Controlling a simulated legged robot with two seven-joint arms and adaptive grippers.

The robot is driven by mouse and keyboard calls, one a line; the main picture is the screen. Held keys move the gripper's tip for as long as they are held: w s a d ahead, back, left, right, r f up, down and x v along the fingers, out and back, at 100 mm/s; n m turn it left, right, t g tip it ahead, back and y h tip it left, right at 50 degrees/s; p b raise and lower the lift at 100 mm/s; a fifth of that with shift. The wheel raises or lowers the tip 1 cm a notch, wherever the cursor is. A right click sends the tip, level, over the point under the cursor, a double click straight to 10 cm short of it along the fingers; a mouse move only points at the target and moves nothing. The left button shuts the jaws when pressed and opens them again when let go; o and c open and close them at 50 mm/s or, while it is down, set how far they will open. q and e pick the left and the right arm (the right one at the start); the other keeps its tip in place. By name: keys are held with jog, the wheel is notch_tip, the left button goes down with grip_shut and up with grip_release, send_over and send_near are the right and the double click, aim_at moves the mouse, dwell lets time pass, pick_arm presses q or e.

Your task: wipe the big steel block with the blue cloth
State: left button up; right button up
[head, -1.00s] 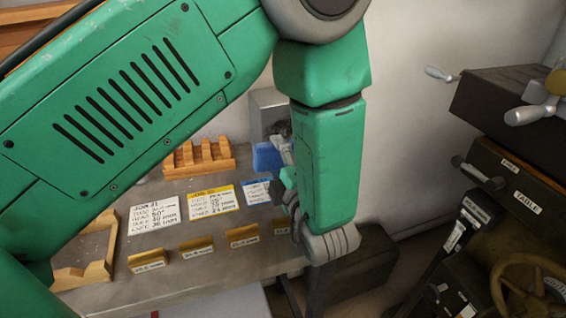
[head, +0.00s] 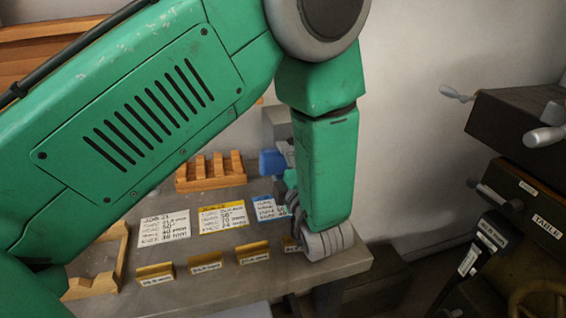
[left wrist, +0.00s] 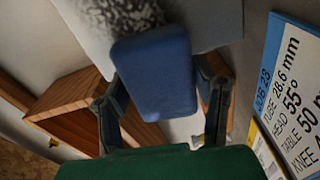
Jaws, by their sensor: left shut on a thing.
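The big steel block (head: 275,119) stands at the back of the bench in the head view, partly hidden by my left arm. In the left wrist view its smooth grey face (left wrist: 220,22) shows beside a dark speckled patch (left wrist: 105,22). My left gripper (left wrist: 157,82) is shut on the blue cloth (left wrist: 155,65), a padded blue piece between its two fingers. The cloth also shows in the head view (head: 271,162), at the lower front of the block. It overlaps the block in the wrist view; I cannot tell whether they touch. My right gripper is not in view.
A slotted wooden rack (head: 209,172) stands left of the block. A wooden frame (head: 105,265) is at left. Dark machinery with handles (head: 520,130) stands at right.

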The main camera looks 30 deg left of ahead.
pick_arm(q)
jog(key=shift+x, duration=0.95)
dwell(0.3)
